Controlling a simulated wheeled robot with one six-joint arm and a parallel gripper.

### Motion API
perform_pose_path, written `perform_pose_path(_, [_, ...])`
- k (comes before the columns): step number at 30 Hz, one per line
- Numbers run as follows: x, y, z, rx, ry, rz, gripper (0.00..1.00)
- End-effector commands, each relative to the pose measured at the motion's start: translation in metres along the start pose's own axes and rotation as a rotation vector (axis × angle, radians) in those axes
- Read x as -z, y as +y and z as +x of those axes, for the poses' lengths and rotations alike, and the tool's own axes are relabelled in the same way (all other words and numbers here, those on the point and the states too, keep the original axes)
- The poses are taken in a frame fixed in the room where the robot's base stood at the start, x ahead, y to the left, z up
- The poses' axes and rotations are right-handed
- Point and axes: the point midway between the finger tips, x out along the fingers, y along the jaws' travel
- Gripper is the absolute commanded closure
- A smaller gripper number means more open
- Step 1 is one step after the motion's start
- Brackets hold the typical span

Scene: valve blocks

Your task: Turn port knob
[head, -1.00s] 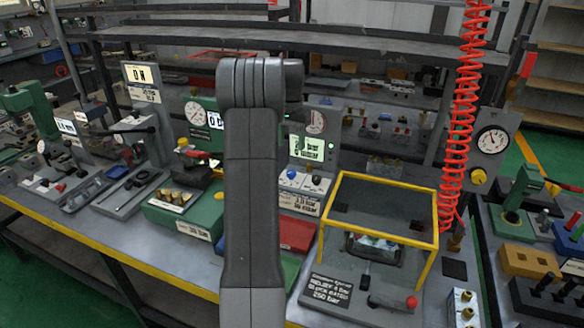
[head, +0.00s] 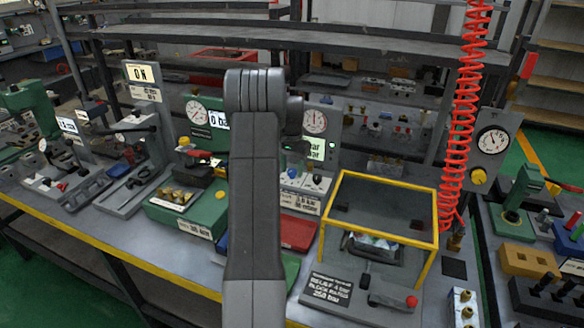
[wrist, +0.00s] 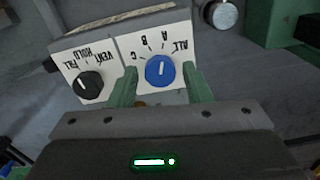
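The blue knob (wrist: 160,71) sits on a white plate (wrist: 146,50) marked C, B, A and ALL, upside down in the wrist view. Its white line points up in the picture, roughly towards A. The blue knob also shows small in the head view (head: 292,173). My gripper (wrist: 160,86) is open, with one green finger on each side of the blue knob and a gap visible at both sides. A black knob (wrist: 89,85) marked FILL, HOLD and VENT is on the neighbouring plate to the left.
A round metal part (wrist: 220,14) and a green block (wrist: 285,20) lie beyond the plate. In the head view a yellow-framed box (head: 437,215) and a red coiled hose (head: 463,110) stand to the right. A gauge (head: 315,121) rises behind the knobs.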

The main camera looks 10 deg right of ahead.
Motion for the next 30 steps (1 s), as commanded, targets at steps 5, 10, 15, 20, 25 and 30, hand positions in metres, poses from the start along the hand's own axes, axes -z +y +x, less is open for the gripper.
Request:
perform_pose_path(5, [0.0001,0.0,-0.0003,0.0,0.0,0.0,0.91])
perform_pose_path(10, [0.0001,0.0,-0.0006,0.0,0.0,-0.005,0.93])
perform_pose_path(15, [0.0002,0.0,-0.0009,0.0,0.0,-0.044,0.93])
perform_pose_path(20, [0.0004,-0.0001,-0.0012,0.0,0.001,-0.13,0.93])
perform_pose_path(25, [0.0005,-0.0002,-0.0013,0.0,0.001,-0.26,0.93])
perform_pose_path(30, [0.0006,-0.0003,-0.0014,0.0,0.002,-0.397,0.93])
